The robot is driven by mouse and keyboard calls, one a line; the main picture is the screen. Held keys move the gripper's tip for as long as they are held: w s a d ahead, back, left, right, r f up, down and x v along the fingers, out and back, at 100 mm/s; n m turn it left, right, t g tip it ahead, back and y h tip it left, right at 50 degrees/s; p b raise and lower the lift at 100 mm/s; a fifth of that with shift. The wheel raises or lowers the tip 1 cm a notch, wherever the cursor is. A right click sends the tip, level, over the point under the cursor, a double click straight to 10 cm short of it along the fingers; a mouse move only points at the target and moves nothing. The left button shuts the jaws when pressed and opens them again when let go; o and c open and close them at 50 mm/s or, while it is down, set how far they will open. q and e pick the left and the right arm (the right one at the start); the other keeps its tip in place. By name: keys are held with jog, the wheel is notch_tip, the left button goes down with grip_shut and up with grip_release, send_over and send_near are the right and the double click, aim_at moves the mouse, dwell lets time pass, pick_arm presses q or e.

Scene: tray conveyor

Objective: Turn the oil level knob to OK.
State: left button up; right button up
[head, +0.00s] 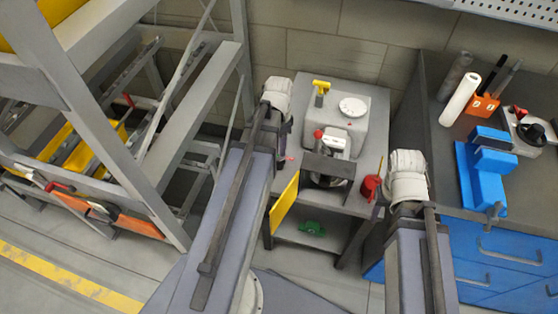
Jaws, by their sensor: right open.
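My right gripper (406,160) is at the right of the bench, open and apart from the dial. My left gripper (284,124) is by the bench's left edge, left of the dial; its fingers are too unclear to tell open from shut. Neither gripper touches the dial.
A yellow T-handle (320,90) and a red-knobbed device (334,142) stand near the dial. A red can (371,187) is at the bench's right edge. A blue vise (487,175) stands on the right cabinet. A metal rack (198,100) fills the left.

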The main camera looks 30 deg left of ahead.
aim_at(279, 162)
pick_arm(q)
jog(key=shift+f+b, duration=3.8)
jog(key=shift+f, duration=0.1)
jog(key=shift+r, duration=0.1)
grip_shut()
